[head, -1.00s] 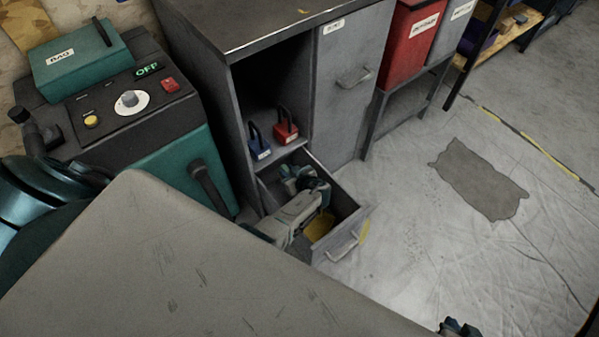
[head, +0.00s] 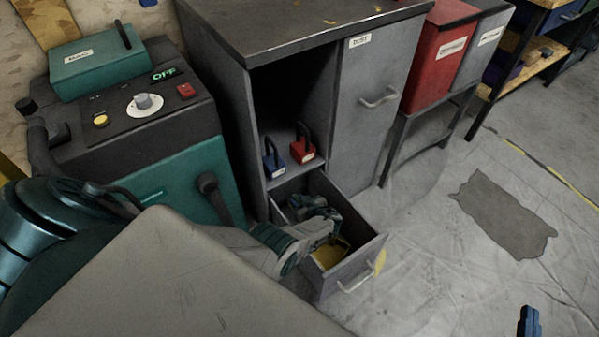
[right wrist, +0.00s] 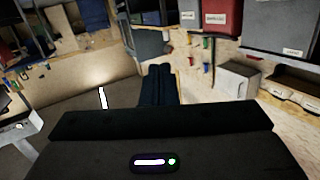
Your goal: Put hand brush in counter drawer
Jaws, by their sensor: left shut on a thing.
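The counter drawer (head: 358,262) is pulled out from the grey cabinet, low on its left side. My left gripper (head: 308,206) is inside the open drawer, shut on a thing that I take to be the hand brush. The brush is dark and small here, and I cannot make out its shape against the fingers. My left forearm crosses the drawer's near left side. My right gripper (right wrist: 158,85) shows in the right wrist view, its dark fingers together with nothing seen between them. A blue tip (head: 530,322) of it shows at the head view's bottom right.
A yellow item (head: 330,255) lies in the drawer. A teal machine (head: 175,175) stands left of the cabinet (head: 365,110).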

